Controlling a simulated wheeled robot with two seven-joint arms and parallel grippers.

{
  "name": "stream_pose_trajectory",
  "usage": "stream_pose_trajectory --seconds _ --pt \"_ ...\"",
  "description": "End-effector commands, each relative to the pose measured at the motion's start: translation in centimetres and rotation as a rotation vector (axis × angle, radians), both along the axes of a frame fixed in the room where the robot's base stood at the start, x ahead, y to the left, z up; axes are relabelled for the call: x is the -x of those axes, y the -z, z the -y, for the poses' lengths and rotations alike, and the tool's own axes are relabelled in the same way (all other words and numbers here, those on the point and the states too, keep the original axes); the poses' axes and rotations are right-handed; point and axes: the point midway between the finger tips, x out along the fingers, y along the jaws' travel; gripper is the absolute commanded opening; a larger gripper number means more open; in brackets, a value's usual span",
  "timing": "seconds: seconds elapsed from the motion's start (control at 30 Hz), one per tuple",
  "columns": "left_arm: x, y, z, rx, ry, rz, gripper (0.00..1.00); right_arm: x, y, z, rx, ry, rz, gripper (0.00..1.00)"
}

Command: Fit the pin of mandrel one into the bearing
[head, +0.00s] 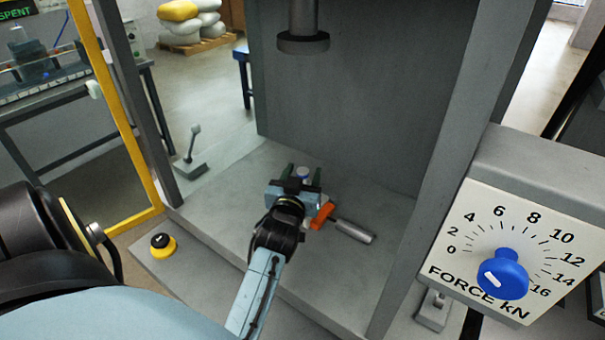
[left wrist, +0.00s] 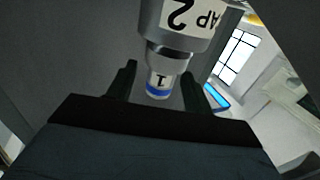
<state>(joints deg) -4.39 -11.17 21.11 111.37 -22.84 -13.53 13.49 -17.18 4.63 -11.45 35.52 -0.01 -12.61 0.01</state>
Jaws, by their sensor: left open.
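In the left wrist view the open fingers of my left gripper (left wrist: 158,85) stand on either side of a narrow grey part (left wrist: 160,65) with a white label "1" and a blue band, which looks like mandrel one. A gap shows beside each finger. The part meets a wider grey cylinder (left wrist: 190,20) lettered "AP" and "2", cut off at the picture edge. I cannot make out the pin or the bearing. My right gripper is not in view.
The press ram (head: 303,42) hangs above. A lever (head: 191,152), a yellow-and-black button (head: 161,245) and a blue force dial (head: 502,275) flank the bay. Grey uprights bound it.

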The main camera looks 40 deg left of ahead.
Motion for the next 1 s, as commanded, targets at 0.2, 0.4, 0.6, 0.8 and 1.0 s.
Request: stream_pose_trajectory --seconds 0.2,0.4,0.6,0.8,1.0 --pt "1.8 0.1 1.0 0.002 0.000 -0.001 0.51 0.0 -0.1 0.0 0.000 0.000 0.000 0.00" --pt "4.8 -0.1 2.4 0.001 -0.001 0.000 0.51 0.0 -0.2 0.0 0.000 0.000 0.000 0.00" --pt "6.4 -0.1 3.4 0.000 0.001 0.003 0.51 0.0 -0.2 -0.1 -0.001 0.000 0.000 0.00" --pt "6.7 -0.2 3.5 -0.001 0.000 0.004 0.51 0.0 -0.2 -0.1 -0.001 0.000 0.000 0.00" --pt "6.6 -0.1 3.5 -0.001 0.000 0.004 0.51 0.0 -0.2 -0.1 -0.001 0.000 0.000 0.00"
